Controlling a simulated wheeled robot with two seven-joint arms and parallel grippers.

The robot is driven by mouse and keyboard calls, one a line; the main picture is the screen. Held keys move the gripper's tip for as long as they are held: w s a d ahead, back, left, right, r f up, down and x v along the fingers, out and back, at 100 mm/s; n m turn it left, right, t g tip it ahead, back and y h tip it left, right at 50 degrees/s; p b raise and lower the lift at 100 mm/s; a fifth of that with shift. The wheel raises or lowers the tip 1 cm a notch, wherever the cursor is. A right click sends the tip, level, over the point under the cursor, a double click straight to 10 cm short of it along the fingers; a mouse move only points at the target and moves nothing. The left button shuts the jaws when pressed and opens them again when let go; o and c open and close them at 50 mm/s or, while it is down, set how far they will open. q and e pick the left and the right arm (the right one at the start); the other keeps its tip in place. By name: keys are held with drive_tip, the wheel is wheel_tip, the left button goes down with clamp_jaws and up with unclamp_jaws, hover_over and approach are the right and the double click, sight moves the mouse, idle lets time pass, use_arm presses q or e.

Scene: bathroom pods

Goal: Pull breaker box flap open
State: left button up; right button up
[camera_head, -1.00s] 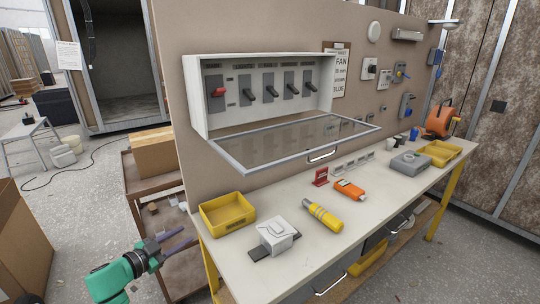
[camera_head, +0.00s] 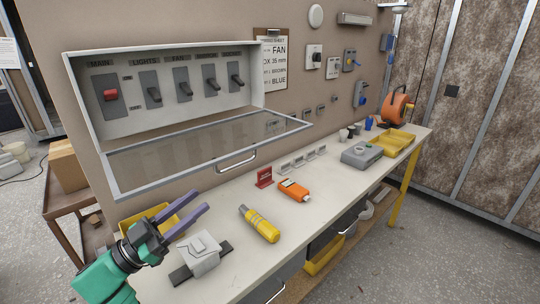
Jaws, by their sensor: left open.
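The breaker box (camera_head: 90,85) is mounted on the brown wall at the upper left. Its glass flap (camera_head: 190,155) is hinged at the bottom and hangs down open, sticking out over the workbench. A metal handle (camera_head: 237,163) sits on the flap's front edge. Inside are a red switch marked MAIN (camera_head: 110,95) and several dark switches. My left gripper (camera_head: 197,205) is open and empty, in front of and below the flap's left part, apart from the handle. My right gripper is not in view.
The workbench (camera_head: 330,180) carries a yellow bin (camera_head: 160,216), a grey device (camera_head: 199,256), a yellow tool (camera_head: 259,224), an orange meter (camera_head: 294,191) and a grey case (camera_head: 362,154). A cart with a cardboard box (camera_head: 67,165) stands at left.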

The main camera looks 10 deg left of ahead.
sight(241, 164)
use_arm(q)
drive_tip(key=w+d+r+p, duration=0.2)
drive_tip(key=r, duration=0.1)
drive_tip(key=shift+w+d, duration=0.1)
drive_tip(key=shift+w, duration=0.05)
drive_tip(key=x, duration=0.3)
drive_tip(key=p+x, duration=0.1)
drive_tip(key=x, duration=0.2)
drive_tip(key=p+x, duration=0.1)
drive_tip(key=x, duration=0.2)
drive_tip(key=shift+w+d+f, duration=0.25)
drive_tip(key=shift+d, duration=0.05)
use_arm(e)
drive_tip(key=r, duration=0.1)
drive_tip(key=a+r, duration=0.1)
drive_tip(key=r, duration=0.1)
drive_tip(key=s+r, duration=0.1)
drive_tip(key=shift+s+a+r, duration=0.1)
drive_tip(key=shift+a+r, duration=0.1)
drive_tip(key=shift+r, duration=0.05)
use_arm(q)
drive_tip(key=shift+f, duration=0.1)
clamp_jaws()
